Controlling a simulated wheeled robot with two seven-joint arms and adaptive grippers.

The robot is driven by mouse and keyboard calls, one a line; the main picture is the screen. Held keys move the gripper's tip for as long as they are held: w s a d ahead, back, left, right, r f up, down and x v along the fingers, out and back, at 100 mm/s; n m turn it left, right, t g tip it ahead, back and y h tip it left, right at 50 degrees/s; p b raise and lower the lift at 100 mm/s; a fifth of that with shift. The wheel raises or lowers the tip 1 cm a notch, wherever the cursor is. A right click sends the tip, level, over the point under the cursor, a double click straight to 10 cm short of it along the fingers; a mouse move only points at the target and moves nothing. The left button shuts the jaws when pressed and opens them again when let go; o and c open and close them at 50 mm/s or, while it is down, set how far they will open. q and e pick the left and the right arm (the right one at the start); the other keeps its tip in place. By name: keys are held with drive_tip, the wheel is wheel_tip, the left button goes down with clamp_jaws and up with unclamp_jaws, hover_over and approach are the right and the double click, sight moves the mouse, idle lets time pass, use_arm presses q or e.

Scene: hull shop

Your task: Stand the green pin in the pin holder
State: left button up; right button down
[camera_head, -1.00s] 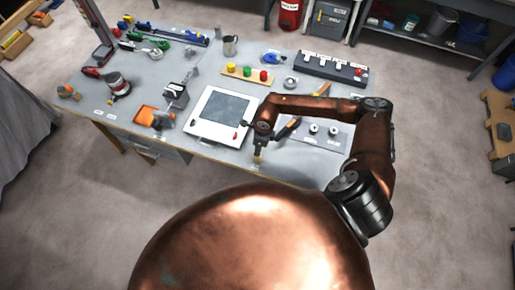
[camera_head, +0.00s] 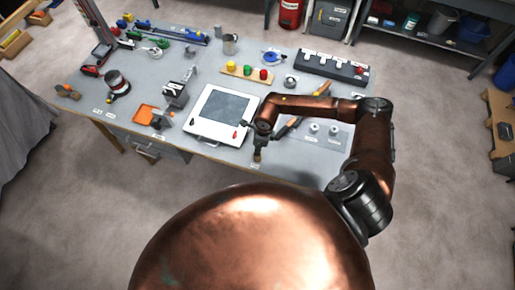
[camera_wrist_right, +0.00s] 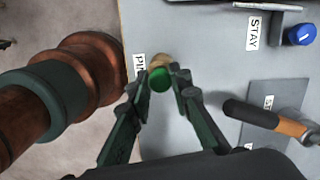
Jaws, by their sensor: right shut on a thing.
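The green pin (camera_wrist_right: 159,79) shows its round green end between the fingertips of my right gripper (camera_wrist_right: 163,73) in the right wrist view. The gripper is shut on it. The tan pin holder (camera_wrist_right: 161,60) shows just beyond the pin, partly covered by it. I cannot tell whether the pin's lower end is inside the holder. In the head view my right gripper (camera_head: 259,146) points down over the holder (camera_head: 257,157) at the table's front edge, and the pin cannot be made out there. My left gripper is not in view.
A white-framed panel (camera_head: 202,127) lies left of the gripper. A printed label (camera_wrist_right: 139,66) lies beside the holder. The floor lies past the table's front edge.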

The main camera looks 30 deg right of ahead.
drive_tip(key=shift+f+b, duration=0.35)
drive_tip(key=shift+f, duration=0.05)
drive_tip(key=c, duration=1.7)
unclamp_jaws()
drive_tip(key=o, duration=0.4)
drive_tip(key=shift+o, duration=0.2)
drive_tip(key=shift+r+p, duration=2.25)
drive_tip(key=shift+r, duration=1.8)
drive_tip(key=shift+a, duration=0.1)
